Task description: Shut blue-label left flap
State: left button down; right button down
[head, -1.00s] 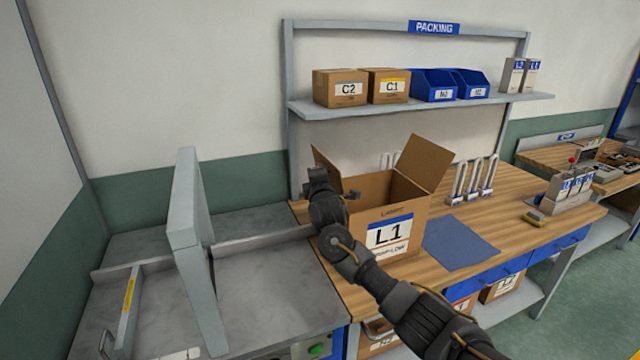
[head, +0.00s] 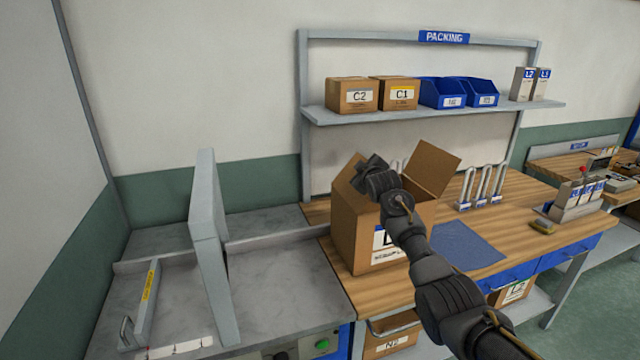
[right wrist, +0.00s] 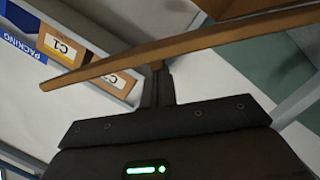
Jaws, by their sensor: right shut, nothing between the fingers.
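The cardboard box with the blue-banded label (head: 382,238) stands on the wooden bench; my right arm hides part of its front. Its left flap (head: 346,172) is raised and leans in over the opening, partly hidden by my gripper. The right flap (head: 434,168) stands open, tilted outward. My right gripper (head: 368,163) is shut and empty at the left flap. In the right wrist view the shut fingers (right wrist: 157,72) reach a brown cardboard panel (right wrist: 190,48), seen nearly edge-on; they touch it or almost do. My left gripper is not in view.
A grey upright panel (head: 207,240) stands on the metal table left of the box. A blue mat (head: 466,246) lies right of the box. Looped white holders (head: 483,188) stand behind it. A shelf (head: 440,112) with boxes and blue bins hangs above.

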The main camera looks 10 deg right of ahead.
jog(key=d+f+m+y+b, duration=0.2)
jog(key=d+f+m+b, duration=0.2)
jog(key=d+f+m, duration=0.2)
jog(key=shift+w+d+f+g, duration=0.4)
jog(key=shift+d+f, duration=0.15)
jog(key=shift+f, duration=0.1)
dwell(0.5)
notch_tip(320, 180, up, 5)
jog(key=p, duration=0.4)
jog(key=f+b+v, duration=0.1)
jog(key=b+v, duration=0.2)
jog(key=v, duration=0.6)
jog(key=shift+s+d+b, duration=0.3)
jog(key=shift+s+b, duration=0.05)
jog(key=shift+s, duration=0.1)
